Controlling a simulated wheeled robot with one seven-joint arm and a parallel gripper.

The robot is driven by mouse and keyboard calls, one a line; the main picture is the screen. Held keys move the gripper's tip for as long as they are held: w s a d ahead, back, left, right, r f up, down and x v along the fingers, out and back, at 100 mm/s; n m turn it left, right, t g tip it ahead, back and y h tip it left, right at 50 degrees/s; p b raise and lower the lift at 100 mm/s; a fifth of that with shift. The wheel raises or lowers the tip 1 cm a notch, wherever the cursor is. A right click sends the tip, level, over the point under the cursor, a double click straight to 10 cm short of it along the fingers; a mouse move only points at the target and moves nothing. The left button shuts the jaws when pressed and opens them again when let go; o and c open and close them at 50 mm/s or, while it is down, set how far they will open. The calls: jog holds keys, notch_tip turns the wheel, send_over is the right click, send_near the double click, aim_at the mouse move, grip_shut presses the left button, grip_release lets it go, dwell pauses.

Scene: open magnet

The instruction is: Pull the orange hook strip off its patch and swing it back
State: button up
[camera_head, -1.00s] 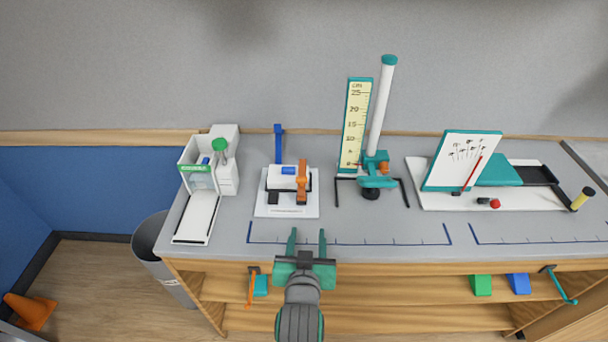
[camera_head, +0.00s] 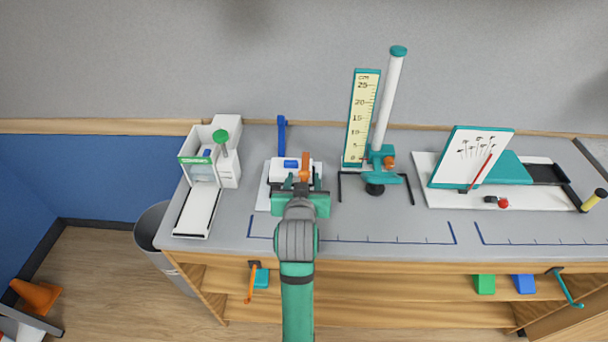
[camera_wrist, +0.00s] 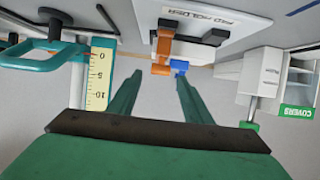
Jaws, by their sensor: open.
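The orange hook strip (camera_head: 305,166) lies across the white holder device (camera_head: 264,197) on the bench. In the wrist view the orange strip (camera_wrist: 163,48) has a bent lower end and runs up beside the white holder base (camera_wrist: 228,14). Black patches (camera_wrist: 214,37) sit on the holder; what the strip touches is unclear. My gripper (camera_head: 303,184) is open over the front of the holder, its fingers on both sides of the strip's line in the head view. In the wrist view my gripper (camera_wrist: 157,84) is empty, with the strip beyond the fingertips.
A blue cylinder (camera_head: 290,163) lies on the holder and a blue post (camera_head: 282,135) stands behind. A white box with a ramp (camera_head: 196,212) is left. A ruler (camera_head: 361,118) and white tube (camera_head: 387,105) stand right. A white board (camera_head: 470,157) is farther right.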

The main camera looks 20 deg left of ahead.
aim_at(305, 172)
jog(key=shift+x, duration=1.65)
grip_shut()
jog(key=shift+w, duration=0.1)
